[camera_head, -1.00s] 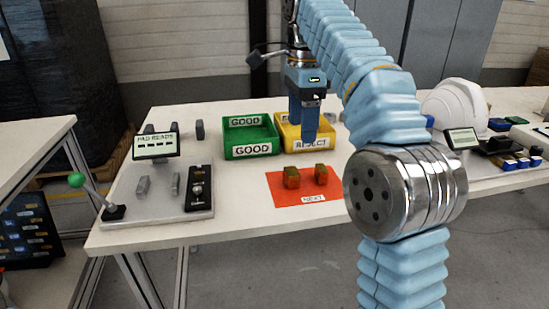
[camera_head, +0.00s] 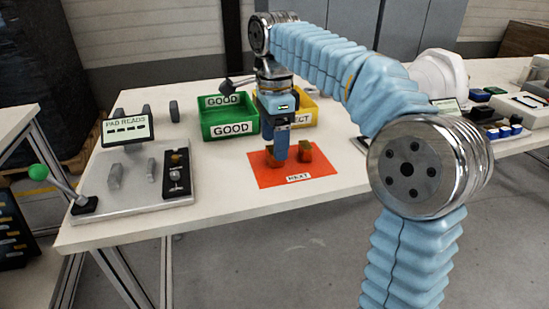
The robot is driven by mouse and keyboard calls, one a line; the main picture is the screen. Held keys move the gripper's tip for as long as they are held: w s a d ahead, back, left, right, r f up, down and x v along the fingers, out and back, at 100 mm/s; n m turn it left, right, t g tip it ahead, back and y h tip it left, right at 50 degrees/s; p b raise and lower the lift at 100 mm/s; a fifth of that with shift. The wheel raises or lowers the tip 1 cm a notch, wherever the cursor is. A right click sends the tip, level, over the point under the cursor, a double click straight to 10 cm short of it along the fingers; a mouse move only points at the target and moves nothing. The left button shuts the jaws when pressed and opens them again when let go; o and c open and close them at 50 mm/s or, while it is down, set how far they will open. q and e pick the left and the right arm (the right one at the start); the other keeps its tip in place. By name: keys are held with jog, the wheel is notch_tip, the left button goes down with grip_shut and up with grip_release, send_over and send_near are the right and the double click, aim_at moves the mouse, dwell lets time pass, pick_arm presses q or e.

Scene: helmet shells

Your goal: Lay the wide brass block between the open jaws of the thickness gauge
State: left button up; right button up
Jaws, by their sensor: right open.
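The thickness gauge (camera_head: 140,198) is a pale plate on the left of the table, with a "PAD READS" display and a green-knobbed lever. Its two grey jaws (camera_head: 115,176) stand apart with nothing between them. Two brass-brown blocks lie on the orange "NEXT" mat (camera_head: 320,168): a left block (camera_head: 273,161) and a right block (camera_head: 305,155). I cannot tell which is the wide one. My right gripper (camera_head: 279,157) is open and points down at the left block, partly hiding it. I cannot tell whether the fingers touch it. My left gripper is out of view.
A green "GOOD" bin (camera_head: 230,128) and a yellow reject bin (camera_head: 304,118) stand behind the mat. A dark panel (camera_head: 177,172) sits on the gauge plate's right. A white helmet shell (camera_head: 438,75) and other gear are at right. The table between gauge and mat is clear.

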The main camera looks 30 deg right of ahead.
aim_at(270, 160)
notch_tip(270, 160, down, 3)
jog(key=c, duration=1.2)
